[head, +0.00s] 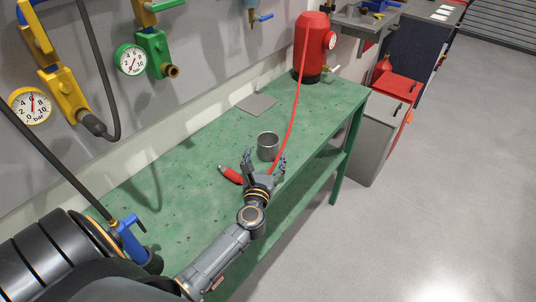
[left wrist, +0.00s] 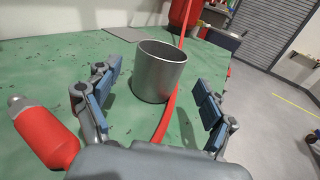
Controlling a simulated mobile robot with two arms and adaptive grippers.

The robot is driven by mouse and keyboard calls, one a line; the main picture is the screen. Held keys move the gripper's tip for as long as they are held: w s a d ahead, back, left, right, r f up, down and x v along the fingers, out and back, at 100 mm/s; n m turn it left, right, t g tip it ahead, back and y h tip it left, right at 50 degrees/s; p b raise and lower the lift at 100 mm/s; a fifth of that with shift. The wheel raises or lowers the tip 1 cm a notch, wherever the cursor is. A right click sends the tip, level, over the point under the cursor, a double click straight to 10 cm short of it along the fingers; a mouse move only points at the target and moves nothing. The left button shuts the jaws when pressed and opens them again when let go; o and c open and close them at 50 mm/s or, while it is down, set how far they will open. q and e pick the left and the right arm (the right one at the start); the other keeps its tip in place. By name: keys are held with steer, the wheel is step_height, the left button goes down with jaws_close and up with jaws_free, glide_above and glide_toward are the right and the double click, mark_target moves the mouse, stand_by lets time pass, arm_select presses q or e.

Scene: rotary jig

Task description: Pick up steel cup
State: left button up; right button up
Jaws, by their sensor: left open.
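The steel cup (head: 268,147) stands upright on the green workbench (head: 190,165) in the head view. In the left wrist view the cup (left wrist: 159,72) is grey, open at the top, and stands just beyond my fingers. My left gripper (head: 264,160) is open and empty, with its fingers spread toward the cup. In the left wrist view the left gripper (left wrist: 158,95) has one blue-padded finger on each side of the cup, apart from it. My right gripper is not in view.
A red hose (head: 292,105) runs from a red tank (head: 312,50) past the cup's right side. A red tool (head: 231,174) lies left of my gripper. A flat grey plate (head: 257,103) lies behind the cup. Gauges and valves line the wall.

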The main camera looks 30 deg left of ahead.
mark_target(266, 150)
arm_select(q)
steer(key=x, duration=0.5)
steer(key=shift+w+a+f+b, duration=0.1)
steer(key=shift+w+b, duration=0.2)
steer(key=shift+b, duration=0.05)
steer(key=shift+s, duration=0.1)
steer(key=c, duration=1.3)
